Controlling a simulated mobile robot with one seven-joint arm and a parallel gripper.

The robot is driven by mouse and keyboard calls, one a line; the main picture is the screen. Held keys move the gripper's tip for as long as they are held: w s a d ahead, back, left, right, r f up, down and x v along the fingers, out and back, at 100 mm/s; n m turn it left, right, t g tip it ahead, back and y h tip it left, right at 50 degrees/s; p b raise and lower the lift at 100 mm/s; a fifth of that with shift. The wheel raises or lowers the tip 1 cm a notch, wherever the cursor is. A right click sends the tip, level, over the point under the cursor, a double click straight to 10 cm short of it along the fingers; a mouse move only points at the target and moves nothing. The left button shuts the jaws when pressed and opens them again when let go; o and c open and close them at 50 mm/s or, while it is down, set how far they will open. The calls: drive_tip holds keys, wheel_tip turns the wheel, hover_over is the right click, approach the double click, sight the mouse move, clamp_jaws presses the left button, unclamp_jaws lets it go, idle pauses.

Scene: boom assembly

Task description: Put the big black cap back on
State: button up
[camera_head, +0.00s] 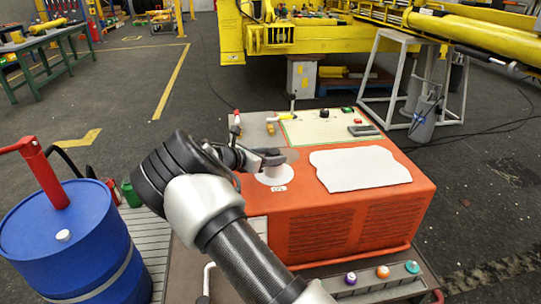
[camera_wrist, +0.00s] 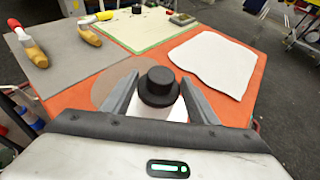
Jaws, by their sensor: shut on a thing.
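The big black cap (camera_wrist: 158,88) is round with a wide brim and a narrower top. It sits between the two fingers of my gripper (camera_wrist: 160,82), which is shut on it. In the head view my gripper (camera_head: 270,156) is over the left part of the orange machine, directly above a short white neck (camera_head: 272,173) standing on a round pale disc. White shows right below the cap in the wrist view. I cannot tell whether the cap touches the neck or hovers just above it, as the fingers hide the join.
The orange machine (camera_head: 340,225) carries a white sheet (camera_head: 360,168), a grey mat (camera_wrist: 60,65) with wooden-handled tools, and a pale green board (camera_head: 325,128). A blue drum (camera_head: 65,245) stands at the left. Small coloured caps (camera_head: 382,272) sit on a front ledge.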

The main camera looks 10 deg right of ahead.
drive_tip(key=shift+f, duration=0.3)
drive_tip(key=o, duration=0.8)
drive_tip(key=shift+o, duration=0.2)
drive_tip(key=shift+p+v, duration=0.75)
drive_tip(key=shift+v, duration=0.9)
drive_tip(key=p+v, duration=0.3)
drive_tip(key=v, duration=0.4)
drive_tip(key=shift+s+a+r+p, duration=0.15)
drive_tip(key=shift+s+a+p, duration=0.05)
drive_tip(key=shift+a+p, duration=0.1)
drive_tip(key=shift+d, duration=0.1)
